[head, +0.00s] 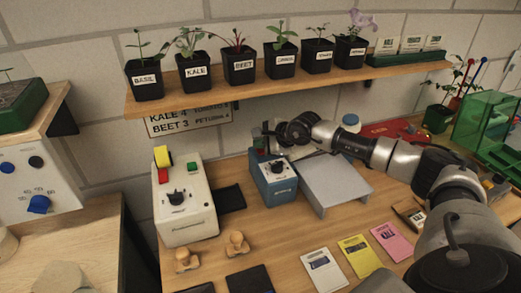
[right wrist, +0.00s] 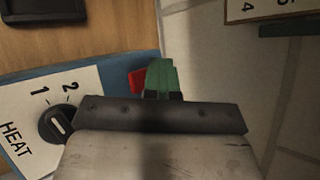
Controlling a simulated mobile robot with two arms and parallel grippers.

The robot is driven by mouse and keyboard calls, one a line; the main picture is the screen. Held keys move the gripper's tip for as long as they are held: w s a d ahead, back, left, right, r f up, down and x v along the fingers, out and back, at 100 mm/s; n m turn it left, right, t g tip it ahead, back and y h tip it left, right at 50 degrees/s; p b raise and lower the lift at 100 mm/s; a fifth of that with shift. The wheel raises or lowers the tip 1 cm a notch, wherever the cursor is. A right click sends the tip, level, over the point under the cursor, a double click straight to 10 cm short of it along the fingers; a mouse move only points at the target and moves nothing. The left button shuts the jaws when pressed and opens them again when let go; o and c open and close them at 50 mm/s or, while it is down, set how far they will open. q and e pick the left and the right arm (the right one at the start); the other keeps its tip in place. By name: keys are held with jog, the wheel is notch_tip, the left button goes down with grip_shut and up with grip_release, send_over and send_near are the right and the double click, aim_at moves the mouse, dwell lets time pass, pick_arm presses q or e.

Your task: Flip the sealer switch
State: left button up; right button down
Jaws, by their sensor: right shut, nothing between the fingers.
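The sealer is a blue box (head: 273,181) with a pale front panel and a dark knob, standing on the wooden bench. In the right wrist view its panel (right wrist: 22,120) reads HEAT, with a knob (right wrist: 58,124) between the marks 1 and 2. A red part that looks like its switch (right wrist: 137,80) shows at the box's edge. My right gripper (head: 264,139) is shut and empty at the top left of the sealer. Its green-looking tips (right wrist: 161,77) are close beside the red part; contact cannot be told. The switch's position is partly hidden. My left gripper is not in view.
A cream box (head: 184,210) with a knob and coloured buttons stands left of the sealer. A grey metal stand (head: 335,184) is close on its right. A shelf (head: 290,88) with potted seedlings hangs above. Seed packets (head: 323,270) lie in front.

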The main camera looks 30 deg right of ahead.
aim_at(262, 152)
jog(key=shift+f, duration=0.15)
jog(key=shift+s+r, duration=0.15)
jog(key=shift+r, duration=0.55)
jog(key=shift+r+p, duration=0.65)
jog(key=shift+s+a+r+p, duration=0.15)
jog(key=shift+r+p, duration=0.3)
jog(key=shift+r, duration=0.45)
jog(key=shift+s+d+r+p, duration=0.15)
jog(key=shift+r+p, duration=0.3)
jog(key=shift+r, duration=0.4)
jog(key=shift+a, duration=0.1)
jog(key=shift+f, duration=0.1)
